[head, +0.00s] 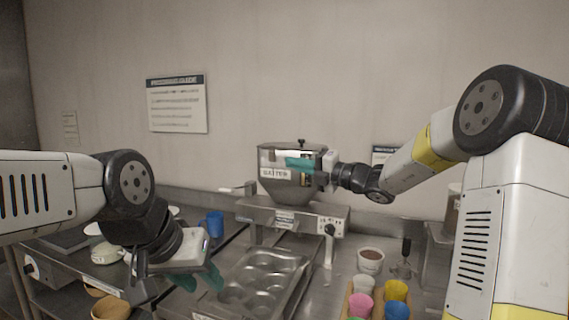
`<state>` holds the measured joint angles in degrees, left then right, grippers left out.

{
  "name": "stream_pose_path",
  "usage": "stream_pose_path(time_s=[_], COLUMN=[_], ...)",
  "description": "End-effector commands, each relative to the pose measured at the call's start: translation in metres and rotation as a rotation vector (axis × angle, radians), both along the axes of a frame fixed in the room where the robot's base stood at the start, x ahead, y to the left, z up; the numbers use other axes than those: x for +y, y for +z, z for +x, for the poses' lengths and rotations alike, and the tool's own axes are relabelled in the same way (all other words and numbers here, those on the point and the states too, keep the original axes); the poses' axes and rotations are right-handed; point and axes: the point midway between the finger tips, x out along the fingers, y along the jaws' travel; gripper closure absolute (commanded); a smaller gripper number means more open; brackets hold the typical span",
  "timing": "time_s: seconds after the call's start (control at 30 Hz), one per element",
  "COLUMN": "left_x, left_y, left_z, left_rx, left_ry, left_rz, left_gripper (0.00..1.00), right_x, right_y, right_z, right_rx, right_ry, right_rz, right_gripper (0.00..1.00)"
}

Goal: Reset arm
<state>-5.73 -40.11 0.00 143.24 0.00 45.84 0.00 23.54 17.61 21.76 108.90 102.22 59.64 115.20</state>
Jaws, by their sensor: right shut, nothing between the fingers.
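My right arm reaches in from the right, and its gripper (299,164) is at the front of the batter hopper (271,172). Its teal fingers are together with nothing between them. They overlap the hopper's upper part, and I cannot tell whether they touch it. My left gripper (198,279) is low at the left, pointing down beside the muffin tin. Its teal fingertips appear apart and empty, partly hidden by the gripper's body.
The muffin tin (292,268) lies under the hopper's stand (300,217). Coloured cups (396,290) and a tub of brown contents (370,261) stand at the right. A blue cup (216,223) and bowls (110,308) are at the left. A wall rises behind.

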Motion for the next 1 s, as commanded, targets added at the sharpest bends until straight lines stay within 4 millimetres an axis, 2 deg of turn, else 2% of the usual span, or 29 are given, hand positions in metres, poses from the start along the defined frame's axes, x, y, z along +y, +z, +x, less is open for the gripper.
stream_pose_path(time_s=[0.4,0.47,0.53,0.57,0.67,0.7,0.77,0.8,0.87,0.9,1.0], left_x=[0.0,0.0,0.0,0.0,0.0,0.0,0.0,0.0,0.0,0.0,0.0], left_y=[0.0,0.0,0.0,0.0,0.0,0.0,0.0,0.0,0.0,0.0,0.0], left_z=[0.0,0.0,0.0,0.0,0.0,0.0,0.0,0.0,0.0,0.0,0.0], left_rx=[0.0,0.0,0.0,0.0,0.0,0.0,0.0,0.0,0.0,0.0,0.0], left_ry=[0.0,0.0,0.0,0.0,0.0,0.0,0.0,0.0,0.0,0.0,0.0], left_rz=[0.0,0.0,0.0,0.0,0.0,0.0,0.0,0.0,0.0,0.0,0.0], left_gripper=[0.64,0.64,0.64,0.64,0.64,0.64,0.64,0.64,0.64,0.64,0.64], right_x=[-0.002,0.002,0.013,0.019,0.039,0.043,0.043,0.039,0.028,0.018,-0.015], right_y=[0.0,0.0,-0.002,-0.005,-0.02,-0.029,-0.043,-0.054,-0.069,-0.078,-0.098], right_z=[-0.004,-0.009,-0.026,-0.037,-0.091,-0.116,-0.153,-0.177,-0.209,-0.229,-0.273], right_rx=[-0.004,-0.028,-0.099,-0.147,-0.398,-0.527,-0.74,-0.885,-1.106,-1.257,-1.635], right_ry=[0.002,0.013,0.043,0.064,0.179,0.242,0.353,0.435,0.566,0.663,0.932], right_rz=[-0.005,-0.041,-0.145,-0.213,-0.534,-0.684,-0.906,-1.045,-1.238,-1.355,-1.603], right_gripper=[1.0,1.0,1.0,1.0,1.0,1.0,1.0,1.0,1.0,1.0,1.0])
